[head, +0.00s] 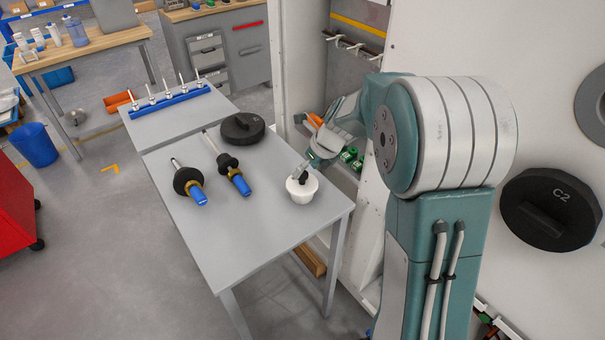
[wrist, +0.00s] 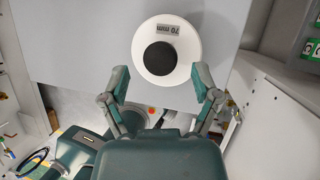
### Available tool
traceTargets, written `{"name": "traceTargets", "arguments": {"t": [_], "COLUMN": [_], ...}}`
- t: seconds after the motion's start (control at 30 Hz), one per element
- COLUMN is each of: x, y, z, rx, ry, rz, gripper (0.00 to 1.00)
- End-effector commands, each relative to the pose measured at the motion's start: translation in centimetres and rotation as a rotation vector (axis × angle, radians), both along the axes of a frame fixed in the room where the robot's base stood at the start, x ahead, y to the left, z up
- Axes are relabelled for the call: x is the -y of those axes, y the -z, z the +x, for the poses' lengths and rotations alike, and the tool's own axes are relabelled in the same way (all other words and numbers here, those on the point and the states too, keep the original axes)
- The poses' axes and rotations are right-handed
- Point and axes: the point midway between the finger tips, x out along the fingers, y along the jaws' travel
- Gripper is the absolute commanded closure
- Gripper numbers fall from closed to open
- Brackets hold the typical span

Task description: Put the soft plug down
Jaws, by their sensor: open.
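The soft plug (head: 302,186) is a white round piece with a dark top, near the right front part of the grey table (head: 240,215). In the wrist view the plug (wrist: 180,62) shows from above as a white disc with a black centre and a "70 mm" label. My gripper (wrist: 162,82) is open, its two green and grey fingers on either side of the plug's near edge, with gaps visible. The plug's underside is hidden.
Two dark tools with blue ends (head: 188,184) (head: 233,172) and a black round lid (head: 243,127) lie on the table. A blue rack with several pins (head: 168,101) stands behind. An open white cabinet (head: 308,60) is close on the right. The table's front left is clear.

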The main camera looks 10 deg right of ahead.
Motion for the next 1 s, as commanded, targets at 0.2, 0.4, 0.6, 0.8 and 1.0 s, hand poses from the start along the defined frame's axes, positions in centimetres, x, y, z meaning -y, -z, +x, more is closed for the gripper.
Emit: {"name": "traceTargets", "arguments": {"t": [0.2, 0.4, 0.6, 0.8, 1.0], "x": [1.7, 2.8, 3.0, 1.7, 0.4], "y": [-4.4, -7.3, -8.5, -10.8, -12.9], "z": [-1.2, -2.0, -2.6, -6.0, -10.6], "rx": [0.005, 0.003, 0.01, 0.124, 0.262], "ry": [0.002, 0.001, -0.022, -0.309, -0.716], "rz": [-0.001, -0.002, -0.011, -0.145, -0.336], "gripper": [0.2, 0.2, 0.2, 0.2, 0.2]}}
